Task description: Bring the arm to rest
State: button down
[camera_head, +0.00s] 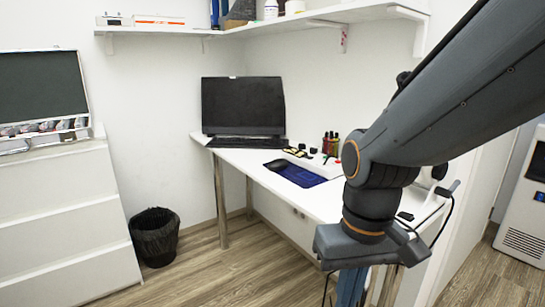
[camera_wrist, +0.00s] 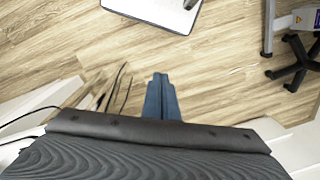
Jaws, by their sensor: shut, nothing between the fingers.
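My arm (camera_head: 450,95) reaches in from the upper right of the head view, in front of the white desk. My gripper (camera_head: 351,290) hangs below the wrist at the bottom of that view, its blue fingers cut off by the frame edge. In the wrist view my gripper (camera_wrist: 161,78) shows blue fingers close together, shut and empty, over the wooden floor (camera_wrist: 215,70).
The white desk (camera_head: 255,160) holds a monitor (camera_head: 243,105), a blue mat (camera_head: 296,174) and small bottles (camera_head: 331,143). A black bin (camera_head: 154,236) stands beside white drawers (camera_head: 65,215). A wheeled base (camera_wrist: 295,62) is at right in the wrist view. Floor below the fingers is clear.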

jog(key=d+r+m+p, duration=0.2)
jog(key=d+r+p, duration=0.4)
jog(key=p, duration=0.7)
jog(key=shift+d+r+h, duration=0.3)
jog(key=shift+d+r, duration=0.1)
jog(key=shift+d, duration=0.15)
